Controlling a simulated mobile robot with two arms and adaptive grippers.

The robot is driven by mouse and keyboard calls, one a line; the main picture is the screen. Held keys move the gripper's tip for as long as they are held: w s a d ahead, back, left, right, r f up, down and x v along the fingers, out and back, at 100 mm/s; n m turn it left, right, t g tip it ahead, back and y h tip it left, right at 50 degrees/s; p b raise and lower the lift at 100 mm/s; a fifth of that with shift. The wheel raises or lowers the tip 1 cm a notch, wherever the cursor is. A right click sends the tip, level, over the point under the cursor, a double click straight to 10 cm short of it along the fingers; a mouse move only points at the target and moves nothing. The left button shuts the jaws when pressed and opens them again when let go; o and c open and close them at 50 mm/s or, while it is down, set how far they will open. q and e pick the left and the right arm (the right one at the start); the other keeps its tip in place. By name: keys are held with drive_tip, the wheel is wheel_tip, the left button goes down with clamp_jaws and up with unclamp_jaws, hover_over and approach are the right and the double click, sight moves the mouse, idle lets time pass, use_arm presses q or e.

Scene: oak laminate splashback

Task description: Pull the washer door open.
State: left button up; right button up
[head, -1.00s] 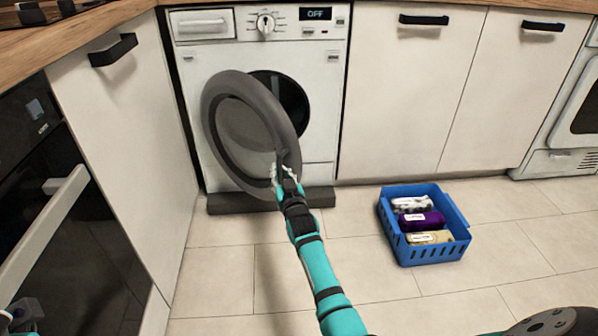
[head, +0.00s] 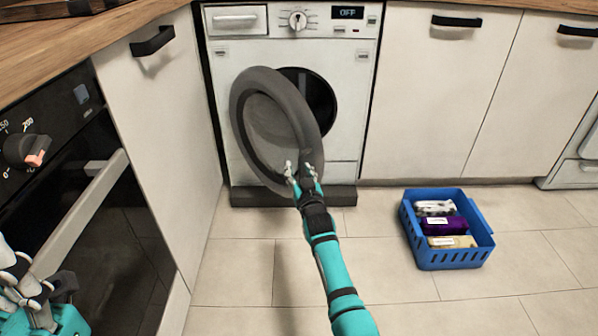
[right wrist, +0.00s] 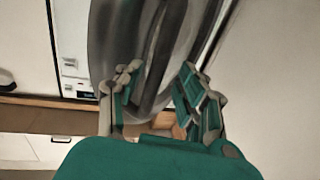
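The washer (head: 346,125) stands under the worktop with a dark round opening. Its door (head: 242,135), a thick grey ring with a glassy middle, stands swung open toward the left. My right gripper (head: 299,167) is at the door's lower right rim, its fingers spread apart. In the right wrist view, the fingers (right wrist: 158,95) stand apart with the grey door (right wrist: 150,45) beyond and between them; I cannot tell whether they touch it. My left gripper (head: 28,285) is at the lower left, partly cut off by the frame, its finger opening unclear.
A blue basket (head: 450,258) with several packages stands on the floor to the right. An oven (head: 60,160) with a bar handle and a white cabinet (head: 165,130) line the left side. The tiled floor between is clear.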

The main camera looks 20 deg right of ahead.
drive_tip(key=shift+s, duration=0.1)
drive_tip(key=s+a, duration=0.1)
drive_tip(key=s, duration=1)
drive_tip(key=shift+s+a, duration=0.4)
